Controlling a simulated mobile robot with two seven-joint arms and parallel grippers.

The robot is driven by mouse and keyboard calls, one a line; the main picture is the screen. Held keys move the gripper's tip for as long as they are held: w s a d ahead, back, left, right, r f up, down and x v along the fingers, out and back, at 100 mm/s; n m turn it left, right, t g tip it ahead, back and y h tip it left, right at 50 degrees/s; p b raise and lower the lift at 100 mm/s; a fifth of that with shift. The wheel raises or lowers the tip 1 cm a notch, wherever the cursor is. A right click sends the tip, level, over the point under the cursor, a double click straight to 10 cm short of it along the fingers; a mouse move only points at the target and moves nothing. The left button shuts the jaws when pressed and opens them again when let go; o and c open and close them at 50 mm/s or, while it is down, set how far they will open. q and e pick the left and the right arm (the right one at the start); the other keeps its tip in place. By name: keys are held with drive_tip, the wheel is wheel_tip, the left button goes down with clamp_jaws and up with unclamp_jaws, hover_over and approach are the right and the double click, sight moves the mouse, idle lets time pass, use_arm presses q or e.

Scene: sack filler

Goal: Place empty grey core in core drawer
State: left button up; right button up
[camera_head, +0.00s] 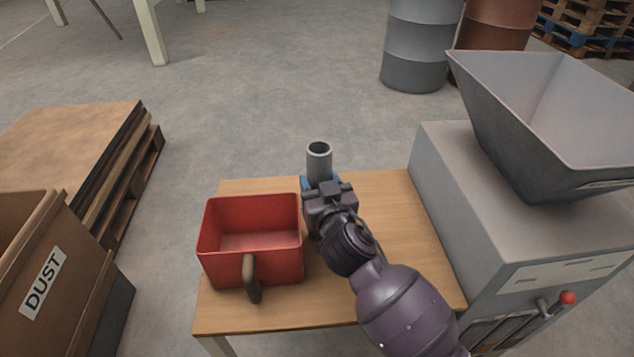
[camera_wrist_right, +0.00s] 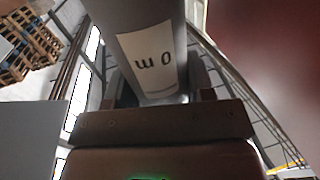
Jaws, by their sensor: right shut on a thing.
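A grey core (camera_head: 319,163), a hollow tube with an open top end, stands about upright at the far edge of the wooden table. My right gripper (camera_head: 325,190) is shut on it. In the right wrist view the core (camera_wrist_right: 150,40) rises between the fingers and bears a white label with dark marks. Its lower end is hidden by the gripper, so I cannot tell whether it touches the table. My left gripper is not in view.
A red open bin (camera_head: 250,267) with a dark handle stands on the table (camera_head: 390,200), left of my arm. A grey machine with a hopper (camera_head: 540,110) stands on the right. A blue thing (camera_head: 306,183) shows partly behind my gripper. A DUST box (camera_head: 45,285) is at left.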

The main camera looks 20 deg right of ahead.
drive_tip(key=shift+f, duration=0.1)
drive_tip(key=o, duration=0.9)
